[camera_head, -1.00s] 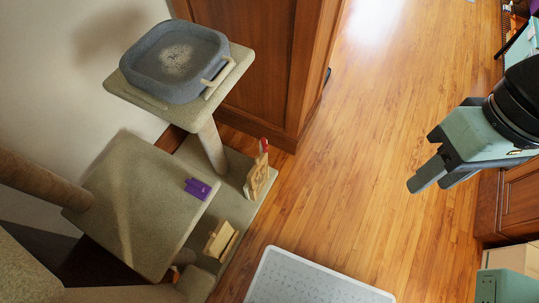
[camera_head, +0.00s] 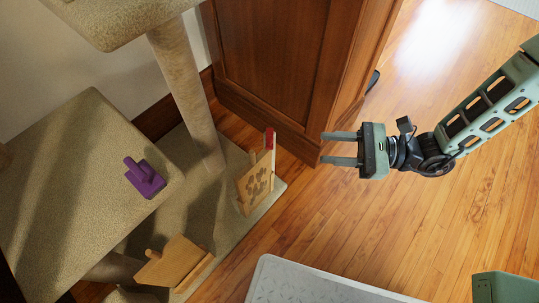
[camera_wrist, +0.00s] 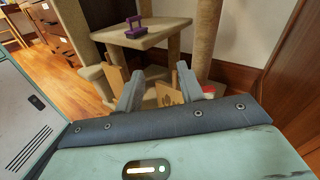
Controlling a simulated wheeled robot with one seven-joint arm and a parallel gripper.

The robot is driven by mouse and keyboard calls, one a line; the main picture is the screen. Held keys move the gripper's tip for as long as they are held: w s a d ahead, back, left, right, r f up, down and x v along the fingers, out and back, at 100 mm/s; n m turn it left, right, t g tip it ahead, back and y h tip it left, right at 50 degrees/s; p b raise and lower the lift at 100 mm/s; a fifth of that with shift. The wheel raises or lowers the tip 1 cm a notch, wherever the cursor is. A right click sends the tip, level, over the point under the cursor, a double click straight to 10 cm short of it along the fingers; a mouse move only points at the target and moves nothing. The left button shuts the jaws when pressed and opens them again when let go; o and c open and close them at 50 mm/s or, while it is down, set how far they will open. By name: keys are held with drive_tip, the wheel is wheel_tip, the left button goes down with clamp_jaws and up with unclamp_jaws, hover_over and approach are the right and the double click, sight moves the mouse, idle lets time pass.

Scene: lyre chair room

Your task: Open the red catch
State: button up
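The red catch (camera_head: 269,139) is a small upright red piece at the top of a light wooden panel with paw-print marks (camera_head: 255,186). The panel stands on the carpeted base of a cat tree. A bit of red shows in the wrist view (camera_wrist: 209,90), partly behind the right finger. My gripper (camera_head: 322,148) is open and empty, its two fingers parallel and apart. In the head view it lies to the right of the catch, fingers pointing left, not touching it. In the wrist view the gripper (camera_wrist: 159,82) faces the cat tree, its right finger covering part of the wooden panel.
The cat tree has a carpeted platform (camera_head: 75,190) with a purple handled object (camera_head: 145,178) and a thick post (camera_head: 185,95). Another wooden piece (camera_head: 173,262) is at the lower left. A brown cabinet (camera_head: 280,60) stands behind. A pale mat (camera_head: 310,285) lies in front; wooden floor is free at right.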

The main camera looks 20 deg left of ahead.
sight(270, 138)
drive_tip(key=w+d+f+m+t+b, duration=0.1)
drive_tip(key=w+f+m+t+b, duration=0.15)
drive_tip(key=f, duration=0.35)
drive_tip(key=w+f+m+t+b, duration=0.1)
drive_tip(key=f+m+t, duration=0.2)
drive_tip(key=f, duration=0.2)
drive_tip(key=shift+y, duration=0.4)
drive_tip(key=shift+w+a+b, duration=0.3)
drive_tip(key=shift+a+b, duration=0.75)
drive_tip(key=shift+a, duration=1.8)
drive_tip(key=shift+w+a+b, duration=0.25)
drive_tip(key=shift+a+b, duration=0.8)
drive_tip(key=shift+a, duration=1.75)
drive_tip(key=shift+w+a+b, duration=0.3)
drive_tip(key=shift+a+b, duration=0.75)
drive_tip(key=shift+a, duration=1.8)
clamp_jaws()
